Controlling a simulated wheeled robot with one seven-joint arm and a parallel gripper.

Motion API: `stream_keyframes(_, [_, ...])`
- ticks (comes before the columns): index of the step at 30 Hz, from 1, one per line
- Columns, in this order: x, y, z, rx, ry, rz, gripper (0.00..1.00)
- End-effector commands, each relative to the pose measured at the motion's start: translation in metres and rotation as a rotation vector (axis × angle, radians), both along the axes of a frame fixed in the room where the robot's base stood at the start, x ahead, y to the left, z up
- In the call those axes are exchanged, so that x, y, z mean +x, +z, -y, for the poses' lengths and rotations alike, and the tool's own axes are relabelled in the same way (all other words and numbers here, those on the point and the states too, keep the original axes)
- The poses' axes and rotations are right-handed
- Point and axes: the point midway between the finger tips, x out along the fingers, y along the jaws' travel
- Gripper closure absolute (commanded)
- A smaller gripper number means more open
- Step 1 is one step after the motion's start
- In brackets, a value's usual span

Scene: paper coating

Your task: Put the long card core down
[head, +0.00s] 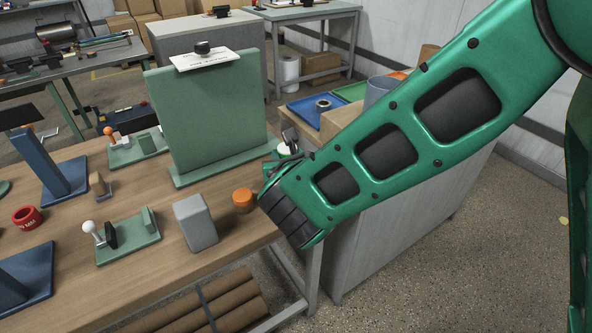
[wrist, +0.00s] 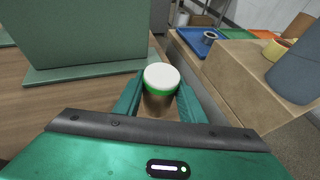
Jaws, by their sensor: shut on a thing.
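My gripper (wrist: 160,98) is shut on the long card core (wrist: 159,103), a brown cylinder with a white top and a green band. In the wrist view the core is upright between the two green fingers, seen from above. In the head view my green arm hides most of my gripper; only the core's pale top (head: 284,149) shows beside the arm, near the right end of the wooden table (head: 150,279). Whether the core's lower end touches the table is hidden.
A green upright panel (head: 205,110) stands left of the core. A grey block (head: 195,222) and an orange knob (head: 243,200) stand near the table's right edge. A cardboard box (wrist: 258,80) and a blue tray (wrist: 196,40) are to the right.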

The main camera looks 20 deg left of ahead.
Motion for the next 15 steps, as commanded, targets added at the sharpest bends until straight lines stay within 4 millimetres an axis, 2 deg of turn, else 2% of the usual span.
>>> stream_keyframes(3, [0.003,-0.006,0.01,0.0,-0.001,-0.001,0.85])
stream_keyframes(8, [0.003,-0.013,0.012,0.0,0.001,-0.001,0.85])
stream_keyframes(15, [0.003,-0.043,0.012,-0.003,0.001,-0.003,0.85])
